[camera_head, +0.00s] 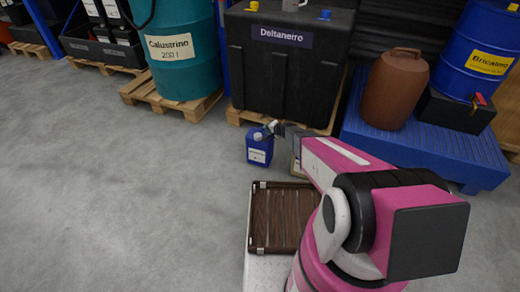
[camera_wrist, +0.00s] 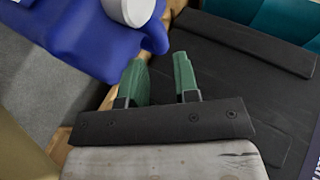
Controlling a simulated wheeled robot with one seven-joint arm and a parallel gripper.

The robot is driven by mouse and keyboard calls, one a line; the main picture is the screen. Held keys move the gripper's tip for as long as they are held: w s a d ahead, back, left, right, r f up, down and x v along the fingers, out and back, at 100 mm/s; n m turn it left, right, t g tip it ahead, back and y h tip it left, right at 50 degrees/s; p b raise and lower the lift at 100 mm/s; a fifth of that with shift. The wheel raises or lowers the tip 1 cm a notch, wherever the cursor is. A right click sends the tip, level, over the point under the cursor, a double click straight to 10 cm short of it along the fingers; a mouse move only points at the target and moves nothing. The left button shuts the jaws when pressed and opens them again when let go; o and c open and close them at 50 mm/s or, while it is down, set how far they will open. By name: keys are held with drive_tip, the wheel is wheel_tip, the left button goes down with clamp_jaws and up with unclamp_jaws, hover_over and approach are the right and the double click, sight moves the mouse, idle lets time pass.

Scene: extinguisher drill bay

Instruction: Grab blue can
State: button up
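The blue can (camera_head: 259,150) stands upright on the grey floor in the head view, with a pale label and a whitish cap. In the wrist view the blue can (camera_wrist: 75,35) fills the upper left, its white cap (camera_wrist: 128,10) at the top edge. My gripper (camera_head: 272,129) is at the can's upper right in the head view. In the wrist view the green fingers of my gripper (camera_wrist: 158,75) are apart, with nothing seen between them. The can lies to the left of the fingers, its edge close to the left one; I cannot tell whether they touch.
A black tank (camera_head: 285,75) labelled Deltaneiro stands on a pallet just behind the can. A beige container (camera_head: 296,166) is partly hidden by my arm. A brown drum (camera_head: 394,90) stands on a blue spill pallet (camera_head: 420,150) at right. The floor at left is clear.

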sight(261, 129)
drive_tip(key=x, duration=0.6)
drive_tip(key=shift+a+f, duration=0.15)
drive_tip(key=shift+f, duration=0.05)
clamp_jaws()
drive_tip(key=shift+r, duration=0.1)
idle(1.2)
